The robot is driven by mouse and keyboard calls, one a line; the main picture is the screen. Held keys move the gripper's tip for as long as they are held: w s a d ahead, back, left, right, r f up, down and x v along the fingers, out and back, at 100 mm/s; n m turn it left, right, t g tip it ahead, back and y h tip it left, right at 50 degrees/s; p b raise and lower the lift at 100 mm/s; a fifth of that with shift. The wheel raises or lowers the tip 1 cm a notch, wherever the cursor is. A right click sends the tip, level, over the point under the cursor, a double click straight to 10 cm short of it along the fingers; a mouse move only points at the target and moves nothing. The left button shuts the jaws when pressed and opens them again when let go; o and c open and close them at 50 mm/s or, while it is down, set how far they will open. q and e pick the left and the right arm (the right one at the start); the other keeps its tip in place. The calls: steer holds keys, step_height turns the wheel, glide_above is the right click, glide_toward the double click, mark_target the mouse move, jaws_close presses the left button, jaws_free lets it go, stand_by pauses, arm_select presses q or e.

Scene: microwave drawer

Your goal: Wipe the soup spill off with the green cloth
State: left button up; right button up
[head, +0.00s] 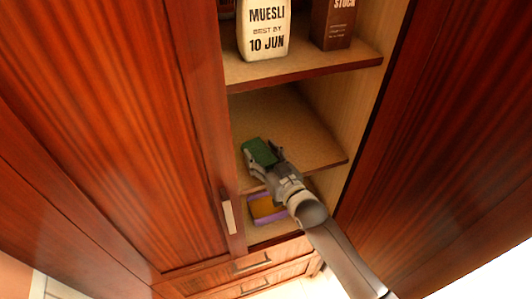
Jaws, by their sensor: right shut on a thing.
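The green cloth (257,151) is at my right gripper (266,160), which is shut on it. Gripper and cloth are inside the open cupboard, at the front left part of the middle shelf (295,125). I cannot tell whether the cloth touches the shelf board. No soup spill can be made out on the visible part of this shelf; the cloth and gripper hide part of it. My left gripper is not in view.
A white muesli bag (264,30) and a brown stock box (333,24) stand on the shelf above. A purple-rimmed container (252,214), orange-brown inside, is on the lower shelf. Wooden doors flank the opening; the left one has a handle (228,217). Drawers are below.

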steer(key=shift+d, duration=0.1)
step_height(320, 180, up, 2)
steer(key=shift+r+p, duration=0.15)
steer(key=shift+p, duration=1)
step_height(320, 180, up, 2)
steer(key=shift+r, duration=0.9)
steer(key=shift+r, duration=1.5)
